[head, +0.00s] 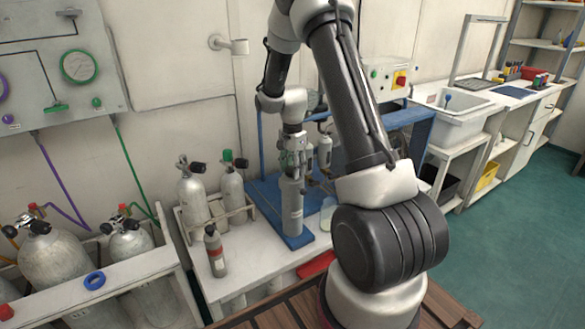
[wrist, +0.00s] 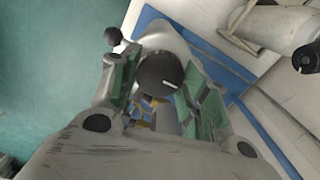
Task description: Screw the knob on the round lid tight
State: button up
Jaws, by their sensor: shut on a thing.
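A dark round knob (wrist: 158,72) with a short white mark shows in the wrist view. It lies between the green-padded fingers of my gripper (wrist: 160,92), which is shut on it. A pale grey rounded surface (wrist: 165,40) shows behind the knob; I cannot tell how much of it is the round lid. In the head view my gripper (head: 292,160) points down at the top of an upright grey cylinder (head: 292,208) on a blue base. The knob and lid are hidden there by my fingers. I cannot tell how tight the knob sits.
Two grey bottles with valves (head: 193,190) stand in a rack left of the cylinder. A small grey bottle (head: 214,250) stands on the white bench in front. A blue frame (head: 405,118) is close on the right. A black ball end (wrist: 113,35) sits near one finger.

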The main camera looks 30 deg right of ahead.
dwell(0.3)
jog(key=o, duration=1)
notch_tip(320, 180, up, 12)
jog(key=shift+r, duration=0.1)
dwell(0.4)
